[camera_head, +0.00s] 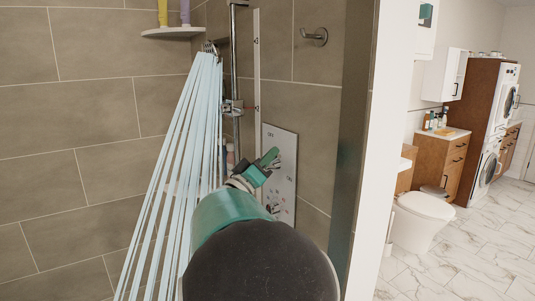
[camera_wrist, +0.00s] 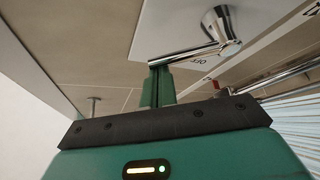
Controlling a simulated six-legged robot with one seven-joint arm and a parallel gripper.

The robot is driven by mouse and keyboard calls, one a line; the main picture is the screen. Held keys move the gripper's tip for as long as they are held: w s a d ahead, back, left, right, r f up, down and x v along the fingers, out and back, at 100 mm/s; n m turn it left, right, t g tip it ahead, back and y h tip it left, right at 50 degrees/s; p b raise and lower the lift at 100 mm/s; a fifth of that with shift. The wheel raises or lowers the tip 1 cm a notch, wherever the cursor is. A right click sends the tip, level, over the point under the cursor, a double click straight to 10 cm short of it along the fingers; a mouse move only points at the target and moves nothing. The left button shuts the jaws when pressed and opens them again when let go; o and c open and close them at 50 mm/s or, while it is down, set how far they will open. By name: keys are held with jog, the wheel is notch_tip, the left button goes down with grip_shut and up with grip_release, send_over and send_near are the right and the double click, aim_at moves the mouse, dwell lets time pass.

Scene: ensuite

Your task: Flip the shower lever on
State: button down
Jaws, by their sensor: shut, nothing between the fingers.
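The shower lever (camera_wrist: 186,55) is a chrome handle on a round conical base, mounted on a white panel (camera_wrist: 165,25) in the wrist view. Lettering that looks like "OFF" shows on the panel beside the handle. My gripper (camera_wrist: 160,70) is shut and empty, with its green fingertips at the lever's free end. I cannot tell whether they touch it. In the head view my gripper (camera_head: 270,157) reaches the white panel (camera_head: 285,190) on the tiled wall. My arm and fingers hide part of the panel, and the lever is too small there to read.
A chrome pipe (camera_wrist: 285,77) is right of my gripper in the wrist view. A toilet (camera_head: 420,220) stands beyond the wall edge.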

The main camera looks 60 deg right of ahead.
notch_tip(320, 180, down, 3)
jog(key=m+g, duration=0.2)
jog(key=m, duration=0.1)
jog(key=m+g, duration=0.2)
jog(key=m, duration=0.2)
jog(key=shift+a+g, duration=0.15)
jog(key=shift+g, duration=0.15)
jog(key=shift+s+a+f, duration=0.15)
jog(key=shift+s+f, duration=0.15)
jog(key=shift+f, duration=0.35)
jog(key=shift+w, duration=0.1)
